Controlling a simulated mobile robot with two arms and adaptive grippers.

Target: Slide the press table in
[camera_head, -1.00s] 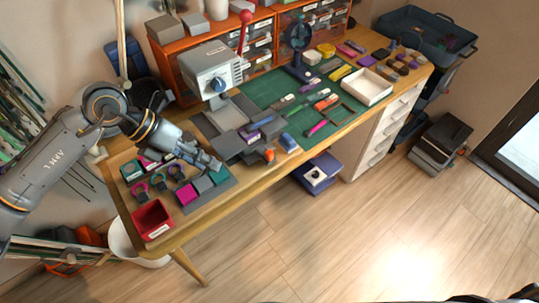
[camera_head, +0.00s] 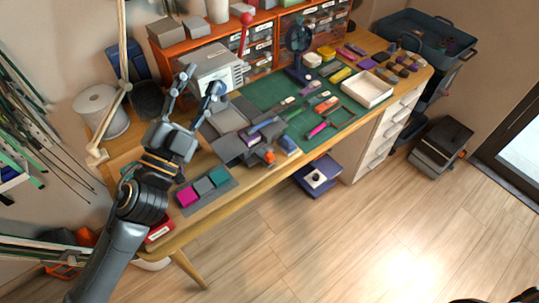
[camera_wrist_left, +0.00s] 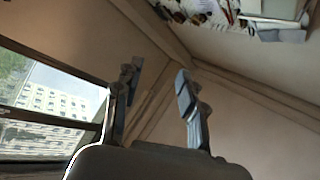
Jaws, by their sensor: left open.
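The grey press (camera_head: 222,72) with a red-knobbed lever (camera_head: 246,20) stands at the back of the wooden bench, partly hidden by my left gripper. Grey flat plates (camera_head: 230,148), which look like the press table, lie in front of it and stick out toward the bench's front edge, with an orange knob (camera_head: 269,157) at the front.
A tray of magenta, grey and teal blocks (camera_head: 205,186) lies at the front left. A red bin (camera_head: 160,232) is partly behind my arm. A white spool (camera_head: 101,108) stands at the left. A green mat (camera_head: 265,92) with tools and a white tray (camera_head: 362,87) fill the right.

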